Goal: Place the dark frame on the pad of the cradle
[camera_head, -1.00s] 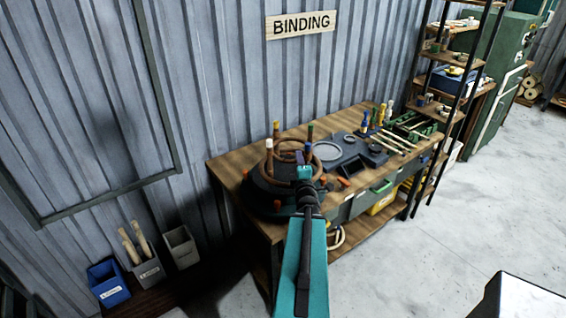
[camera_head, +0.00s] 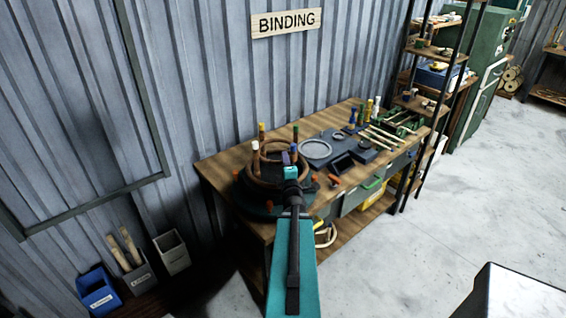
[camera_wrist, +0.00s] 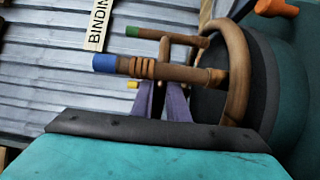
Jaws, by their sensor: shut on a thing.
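My gripper (camera_head: 290,158) is over the left end of the bench, at the near side of a dark round fixture with upright pegs, which I take as the cradle (camera_head: 262,208). Its purple fingers show in the wrist view (camera_wrist: 164,95), closed on a brown part of the dark frame. The dark frame (camera_head: 268,182) is a brown rattan hoop form among the pegs; its curved hoop shows large in the wrist view (camera_wrist: 238,70). A blue-capped post (camera_wrist: 130,66) and a green-capped post (camera_wrist: 160,34) lie across that view. The contact point and the pad are hidden.
A grey ring-shaped plate (camera_head: 315,149) and dark trays lie right of the fixture on the wooden bench (camera_head: 222,164). Bottles, sticks and a green rack fill the right end. A shelf (camera_head: 432,90) stands beyond.

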